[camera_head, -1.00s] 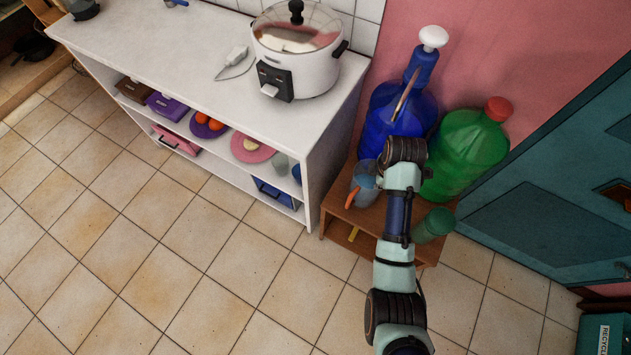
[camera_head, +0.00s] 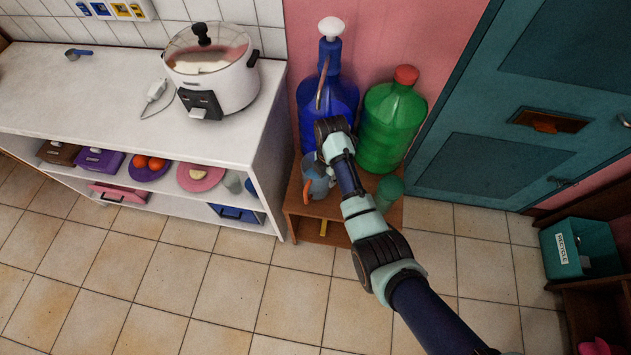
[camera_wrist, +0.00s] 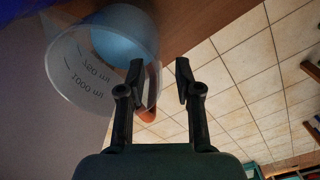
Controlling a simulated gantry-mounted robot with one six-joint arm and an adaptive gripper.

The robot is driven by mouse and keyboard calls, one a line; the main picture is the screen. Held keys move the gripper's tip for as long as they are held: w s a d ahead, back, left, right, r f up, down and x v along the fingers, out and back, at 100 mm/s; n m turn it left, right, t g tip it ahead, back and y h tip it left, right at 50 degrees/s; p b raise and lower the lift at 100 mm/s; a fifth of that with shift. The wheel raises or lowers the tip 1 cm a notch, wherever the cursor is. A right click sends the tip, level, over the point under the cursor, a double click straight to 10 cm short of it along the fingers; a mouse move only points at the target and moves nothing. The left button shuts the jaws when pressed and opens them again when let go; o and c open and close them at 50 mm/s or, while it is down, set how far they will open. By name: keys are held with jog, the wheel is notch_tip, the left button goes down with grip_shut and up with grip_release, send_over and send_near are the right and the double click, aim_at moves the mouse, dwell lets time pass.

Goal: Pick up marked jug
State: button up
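The marked jug (camera_head: 318,183) stands on the small wooden stand, left of my wrist in the head view. It is clear, with an orange handle toward the front. In the wrist view the jug (camera_wrist: 103,62) is at upper left, seen into its mouth, with "ml" marks on its wall and something blue showing through. My gripper (camera_wrist: 160,80) is open, its two black fingers apart. The left finger overlaps the jug's edge and part of the orange handle (camera_wrist: 149,96). I cannot tell whether it touches. The fingertips are hidden in the head view.
A blue bottle (camera_head: 328,103) and a green bottle (camera_head: 391,122) stand behind the jug on the wooden stand (camera_head: 294,207). A green cup (camera_head: 388,190) is at its right. The white shelf (camera_head: 262,150) with a cooker (camera_head: 215,80) is close on the left. Floor in front is clear.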

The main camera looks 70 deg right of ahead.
notch_tip(320, 180, down, 4)
jog(key=shift+a+b, duration=0.15)
jog(key=shift+b, duration=0.65)
grip_shut()
